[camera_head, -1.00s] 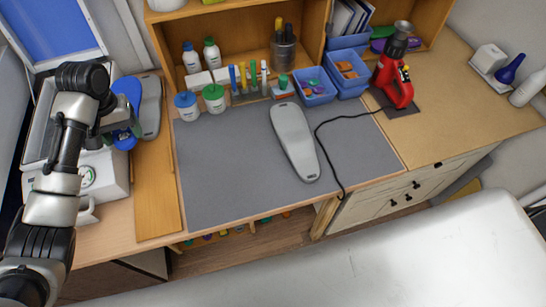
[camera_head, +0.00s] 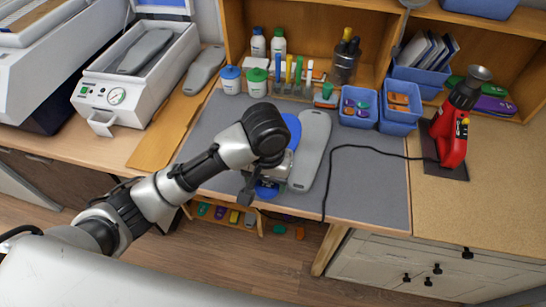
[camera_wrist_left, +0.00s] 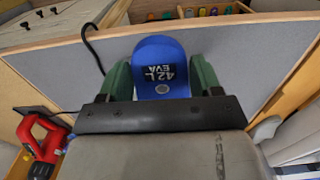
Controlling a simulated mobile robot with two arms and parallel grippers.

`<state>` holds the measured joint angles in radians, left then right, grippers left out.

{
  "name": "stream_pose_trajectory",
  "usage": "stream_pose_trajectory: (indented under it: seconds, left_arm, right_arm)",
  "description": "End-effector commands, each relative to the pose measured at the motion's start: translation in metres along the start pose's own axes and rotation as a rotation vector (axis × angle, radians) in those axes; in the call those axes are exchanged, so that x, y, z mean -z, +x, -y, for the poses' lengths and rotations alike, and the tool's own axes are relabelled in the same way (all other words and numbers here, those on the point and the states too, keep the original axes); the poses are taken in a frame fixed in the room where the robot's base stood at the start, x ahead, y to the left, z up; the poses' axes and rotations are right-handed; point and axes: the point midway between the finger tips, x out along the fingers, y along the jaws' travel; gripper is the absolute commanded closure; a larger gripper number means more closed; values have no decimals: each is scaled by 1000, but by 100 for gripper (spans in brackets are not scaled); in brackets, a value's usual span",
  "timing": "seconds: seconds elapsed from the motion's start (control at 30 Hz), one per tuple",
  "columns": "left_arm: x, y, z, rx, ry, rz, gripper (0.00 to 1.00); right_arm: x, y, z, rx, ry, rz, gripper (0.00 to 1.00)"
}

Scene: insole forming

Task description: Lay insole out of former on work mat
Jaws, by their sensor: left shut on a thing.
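My left gripper (camera_head: 285,163) is shut on the blue insole (camera_head: 291,125), over the grey work mat (camera_head: 375,190). In the left wrist view the insole's heel end (camera_wrist_left: 160,55), marked "42 L EVA", sits between the green fingers of the gripper (camera_wrist_left: 160,80). Part of the insole is hidden by my arm in the head view. I cannot tell whether it touches the mat (camera_wrist_left: 225,60). A grey insole-shaped form (camera_head: 314,135) lies on the mat just right of the insole. The white former (camera_head: 125,105) stands at the left, open, with a grey form inside. My right gripper is not in view.
Another grey form (camera_head: 204,70) lies near the wooden board (camera_head: 165,135). Bottles, jars, pens and blue bins (camera_head: 358,105) line the back. A black cable (camera_head: 345,147) crosses the mat toward a red heat tool (camera_head: 455,130). The mat's right part is mostly free.

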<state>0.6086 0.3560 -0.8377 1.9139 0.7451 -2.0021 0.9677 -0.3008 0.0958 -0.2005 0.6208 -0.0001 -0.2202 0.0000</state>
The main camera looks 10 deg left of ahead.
Motion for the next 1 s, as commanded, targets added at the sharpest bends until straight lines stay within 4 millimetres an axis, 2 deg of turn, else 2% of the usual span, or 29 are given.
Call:
stream_pose_trajectory:
  seconds: [0.13, 0.33, 0.5, 0.73, 1.0]
  left_arm:
    - [17, 13, 14, 6, -7, 3, 58]
    - [55, 39, 41, 5, -7, 2, 58]
    - [81, 59, 58, 3, -4, 1, 58]
    - [92, 72, 66, 1, -1, 1, 58]
    - [92, 106, 66, 2, -1, 0, 58]
  right_arm:
    - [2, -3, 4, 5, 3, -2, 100]
    - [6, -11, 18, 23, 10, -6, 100]
    - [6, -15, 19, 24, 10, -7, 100]
    - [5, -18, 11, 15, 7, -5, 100]
    - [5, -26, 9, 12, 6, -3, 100]
